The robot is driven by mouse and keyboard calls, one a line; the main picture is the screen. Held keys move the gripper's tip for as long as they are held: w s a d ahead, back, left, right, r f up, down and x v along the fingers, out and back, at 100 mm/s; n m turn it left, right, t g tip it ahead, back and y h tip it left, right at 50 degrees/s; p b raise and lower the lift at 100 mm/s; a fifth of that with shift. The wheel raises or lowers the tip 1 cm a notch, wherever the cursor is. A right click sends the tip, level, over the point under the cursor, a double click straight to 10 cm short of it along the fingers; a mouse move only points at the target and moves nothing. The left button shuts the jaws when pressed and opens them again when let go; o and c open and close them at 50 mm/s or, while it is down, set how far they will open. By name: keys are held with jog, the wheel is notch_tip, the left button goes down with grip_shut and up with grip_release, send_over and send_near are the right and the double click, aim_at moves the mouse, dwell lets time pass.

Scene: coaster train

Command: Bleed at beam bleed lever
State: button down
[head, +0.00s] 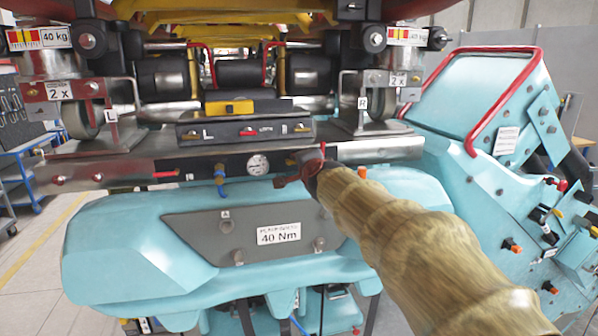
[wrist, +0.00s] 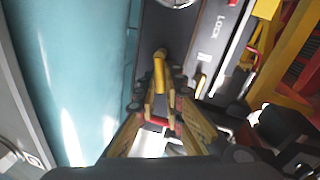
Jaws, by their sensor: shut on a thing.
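My gripper (wrist: 162,95) has its yellow fingers closed around a small yellow lever (wrist: 159,68) on the dark panel in the wrist view. The lever's tip shows beyond the fingertips. I see no label naming it as the bleed lever. My sleeved arm comes in from the lower right. The held lever is hidden there behind the gripper.
The turquoise housing (head: 130,250) bulges out below, and a turquoise unit with a red rail (head: 500,105) stands at right. In the wrist view another yellow lever (wrist: 200,84) is close by.

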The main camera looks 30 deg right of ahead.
jog(key=shift+d+f+m+y+b, duration=0.1)
jog(key=shift+f+m+y+b, duration=0.4)
jog(key=shift+m+b, duration=0.75)
jog(key=c, duration=1.9)
grip_release()
jog(key=v, duration=1.2)
jog(key=shift+f, duration=0.1)
